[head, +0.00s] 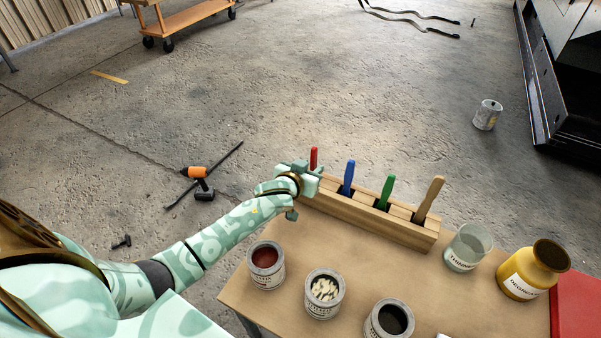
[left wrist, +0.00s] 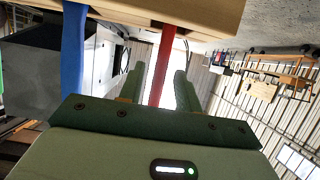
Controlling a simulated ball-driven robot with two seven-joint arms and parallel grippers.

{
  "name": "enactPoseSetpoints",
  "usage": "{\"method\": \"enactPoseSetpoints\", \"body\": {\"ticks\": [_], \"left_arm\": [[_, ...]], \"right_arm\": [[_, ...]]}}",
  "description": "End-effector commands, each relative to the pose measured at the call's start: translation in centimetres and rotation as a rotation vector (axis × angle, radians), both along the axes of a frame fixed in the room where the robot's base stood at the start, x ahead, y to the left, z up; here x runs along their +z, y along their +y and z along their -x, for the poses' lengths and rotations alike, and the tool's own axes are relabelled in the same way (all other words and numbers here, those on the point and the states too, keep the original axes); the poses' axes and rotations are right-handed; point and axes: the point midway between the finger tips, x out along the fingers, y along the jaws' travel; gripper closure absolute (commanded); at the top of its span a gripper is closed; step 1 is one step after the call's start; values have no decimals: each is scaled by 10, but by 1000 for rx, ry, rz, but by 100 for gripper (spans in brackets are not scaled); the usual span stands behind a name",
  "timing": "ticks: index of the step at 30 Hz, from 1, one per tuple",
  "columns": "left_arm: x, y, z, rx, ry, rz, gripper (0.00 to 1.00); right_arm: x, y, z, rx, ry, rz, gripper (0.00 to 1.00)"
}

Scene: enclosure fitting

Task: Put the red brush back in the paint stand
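The paint stand (head: 373,217) is a long wooden block along the far edge of the table. The red brush (head: 314,158) stands upright at its left end, its lower part hidden behind my gripper in the head view. In the left wrist view, the red handle (left wrist: 162,65) meets the stand's wooden edge (left wrist: 205,14). My left gripper (head: 306,178) is at the stand's left end. Its two fingers (left wrist: 160,90) are apart, one on each side of the red handle, with visible gaps. My right gripper is out of view.
Blue (head: 348,177), green (head: 386,192) and wooden (head: 429,199) handles stand in the stand. Paint cans (head: 267,272), a thinner jar (head: 467,250) and a yellow degreaser bottle (head: 528,276) are on the table (head: 400,275). The tabletop between stand and cans is clear.

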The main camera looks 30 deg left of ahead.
Motion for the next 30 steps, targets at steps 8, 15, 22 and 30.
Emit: {"method": "enactPoseSetpoints", "body": {"ticks": [8,15,22,30], "left_arm": [[30,-3,61,0,-1,1,66],[39,-5,87,0,-2,0,66],[39,-5,89,0,-2,0,66],[39,-5,89,0,-2,0,66]], "right_arm": [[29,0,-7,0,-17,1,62],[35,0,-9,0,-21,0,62],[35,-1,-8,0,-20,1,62],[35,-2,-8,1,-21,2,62]]}}
